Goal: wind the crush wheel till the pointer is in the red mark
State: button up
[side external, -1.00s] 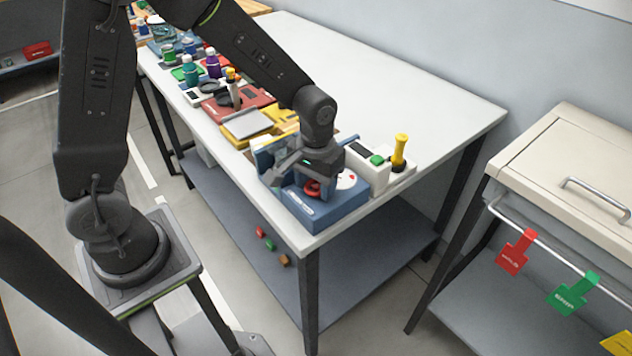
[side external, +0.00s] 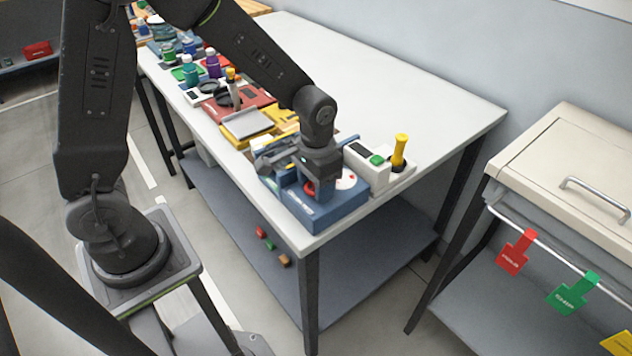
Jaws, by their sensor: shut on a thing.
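The crush device is a blue box (side external: 325,217) at the near corner of the white table. The red crush wheel (side external: 309,187) shows only in part, low at my gripper's tip. My gripper (side external: 312,184) points down over the blue box and is shut on the wheel; its fingers hide most of it. A white dial (side external: 347,180) with a red mark (side external: 351,177) sits just right of my gripper. The pointer is too small or hidden to make out.
A white box with a green button (side external: 376,160) and a yellow-handled tool (side external: 400,150) stand close to the right. A yellow device (side external: 262,136), a red device (side external: 250,101) and several bottles line the table's left edge. The table's back (side external: 400,90) is clear.

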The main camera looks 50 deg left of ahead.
jog(key=o, duration=0.9)
notch_tip(320, 180, up, 14)
jog(key=shift+f, duration=0.1)
dwell(0.3)
jog(key=shift+s+a+r+n+t, duration=0.1)
jog(key=shift+s+a+r+t, duration=0.6)
jog(key=shift+s, duration=1.75)
jog(key=shift+s+a+r+n+t, duration=0.1)
jog(key=shift+s+a+r+t, duration=0.25)
jog(key=shift+s+r+t, duration=1.4)
jog(key=shift+s+a+f+n+t, duration=0.15)
jog(key=shift+s+a+t, duration=0.3)
jog(key=shift+s, duration=2.7)
